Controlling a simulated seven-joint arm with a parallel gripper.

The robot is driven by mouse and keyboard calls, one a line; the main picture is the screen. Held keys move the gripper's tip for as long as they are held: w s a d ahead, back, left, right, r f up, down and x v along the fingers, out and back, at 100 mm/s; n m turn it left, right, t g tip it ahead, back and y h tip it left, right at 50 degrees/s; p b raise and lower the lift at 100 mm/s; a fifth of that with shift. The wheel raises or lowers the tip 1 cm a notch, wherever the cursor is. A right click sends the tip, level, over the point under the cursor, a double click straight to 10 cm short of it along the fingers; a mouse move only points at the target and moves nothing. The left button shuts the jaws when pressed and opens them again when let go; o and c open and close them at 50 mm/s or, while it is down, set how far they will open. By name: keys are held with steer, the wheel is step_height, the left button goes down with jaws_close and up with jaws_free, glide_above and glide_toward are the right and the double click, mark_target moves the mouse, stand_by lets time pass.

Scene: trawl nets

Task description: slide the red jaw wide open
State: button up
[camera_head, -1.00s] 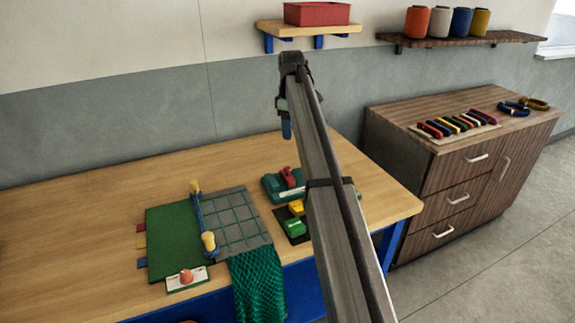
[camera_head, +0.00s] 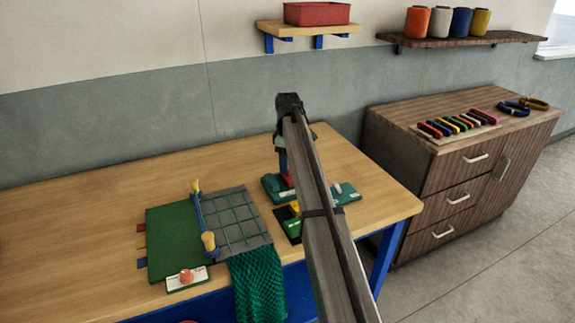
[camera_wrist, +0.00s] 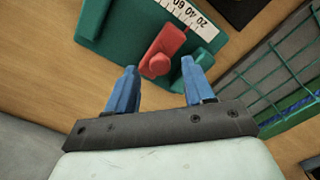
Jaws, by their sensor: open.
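The red jaw (camera_wrist: 163,52) sits on a green gauge base (camera_wrist: 120,40) beside a white numbered scale (camera_wrist: 186,14) in the wrist view. In the head view the green base (camera_head: 345,191) lies on the table, and only a bit of the red jaw (camera_head: 288,180) shows behind my arm. My gripper (camera_wrist: 158,82) has two blue fingers, apart and empty. They point at the red jaw, one on either side of its knob end in the picture. I cannot tell whether they touch it.
A yellow block (camera_head: 293,207) on a dark pad lies just in front of the base, partly hidden by my arm. The table's left part (camera_head: 60,230) is clear.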

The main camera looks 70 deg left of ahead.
steer(key=shift+f, duration=0.7)
jaws_close()
stand_by(0.3)
